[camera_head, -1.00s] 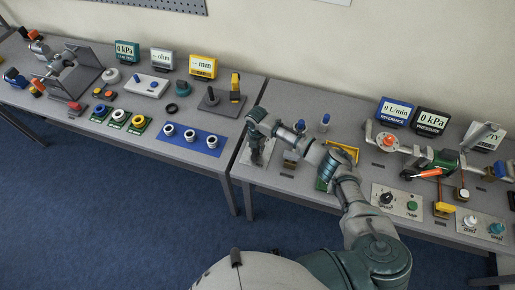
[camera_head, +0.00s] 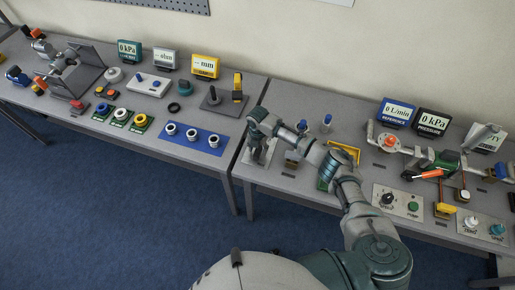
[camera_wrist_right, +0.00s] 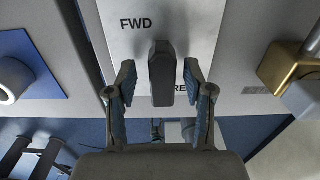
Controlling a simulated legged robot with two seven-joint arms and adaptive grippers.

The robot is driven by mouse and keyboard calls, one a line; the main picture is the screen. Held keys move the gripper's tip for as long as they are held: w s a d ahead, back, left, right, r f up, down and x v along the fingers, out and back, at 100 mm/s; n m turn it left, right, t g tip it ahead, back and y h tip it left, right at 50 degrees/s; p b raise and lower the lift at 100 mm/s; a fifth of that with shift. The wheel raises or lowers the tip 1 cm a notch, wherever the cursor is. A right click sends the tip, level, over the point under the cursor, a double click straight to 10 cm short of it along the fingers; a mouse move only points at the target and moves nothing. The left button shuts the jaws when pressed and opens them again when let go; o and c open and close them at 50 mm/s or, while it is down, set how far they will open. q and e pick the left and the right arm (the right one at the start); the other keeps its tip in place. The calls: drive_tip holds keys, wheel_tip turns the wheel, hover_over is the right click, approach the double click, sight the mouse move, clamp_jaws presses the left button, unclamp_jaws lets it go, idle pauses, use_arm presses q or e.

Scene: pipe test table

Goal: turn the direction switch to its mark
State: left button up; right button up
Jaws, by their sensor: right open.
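The direction switch is a dark upright lever (camera_wrist_right: 162,72) on a pale plate (camera_wrist_right: 205,30) in the right wrist view. The plate is printed FWD at upper left and a partly hidden word starting RE at lower right. My right gripper (camera_wrist_right: 161,92) is open, with one finger on each side of the lever and visible gaps between them. In the head view my right gripper (camera_head: 258,150) points down over the switch plate at the left end of the right table, and it largely hides the switch. My left gripper is not in view.
A yellow bracket (camera_head: 346,151) and small blue-topped parts stand right of the gripper. A panel with a dark knob (camera_head: 387,198) lies farther right, with pipes and meters behind. On the left table, a blue plate with several rings (camera_head: 191,135) lies near the gap.

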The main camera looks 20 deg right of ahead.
wheel_tip(320, 180, up, 12)
idle(0.4)
idle(0.3)
